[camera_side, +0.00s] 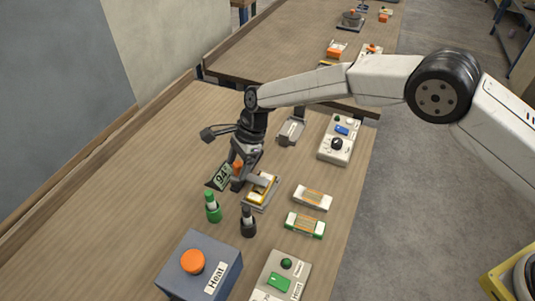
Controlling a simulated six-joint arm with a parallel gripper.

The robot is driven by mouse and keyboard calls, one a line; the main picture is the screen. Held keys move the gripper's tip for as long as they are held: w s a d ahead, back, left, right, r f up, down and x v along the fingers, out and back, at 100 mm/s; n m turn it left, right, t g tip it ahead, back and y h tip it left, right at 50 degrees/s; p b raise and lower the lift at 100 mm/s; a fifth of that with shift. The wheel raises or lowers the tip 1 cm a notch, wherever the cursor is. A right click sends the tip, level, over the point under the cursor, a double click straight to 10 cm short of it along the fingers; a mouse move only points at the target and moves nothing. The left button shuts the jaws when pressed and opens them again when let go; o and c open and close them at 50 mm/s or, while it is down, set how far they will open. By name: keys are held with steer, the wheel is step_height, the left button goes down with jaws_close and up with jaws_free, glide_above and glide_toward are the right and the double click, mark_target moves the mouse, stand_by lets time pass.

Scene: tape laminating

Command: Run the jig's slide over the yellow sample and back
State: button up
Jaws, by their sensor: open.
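The jig (257,206) is a small grey fixture near the middle of the table. The yellow sample (263,188) lies in it, partly covered by a light grey block that looks like the slide (258,178). My gripper (239,178) points down at the left end of the jig, with its fingers close to the slide's left end. It is open. A small orange part (238,168) shows between or just behind the fingers. I cannot tell whether the fingers touch the slide.
A dark display reading 94 (218,178) stands left of my gripper. A green bottle (213,208) and a black bottle (248,222) stand in front. A Heat box (200,265) is nearest. The table's left is clear.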

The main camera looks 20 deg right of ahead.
steer(key=shift+f, duration=0.15)
jaws_close()
stand_by(1.4)
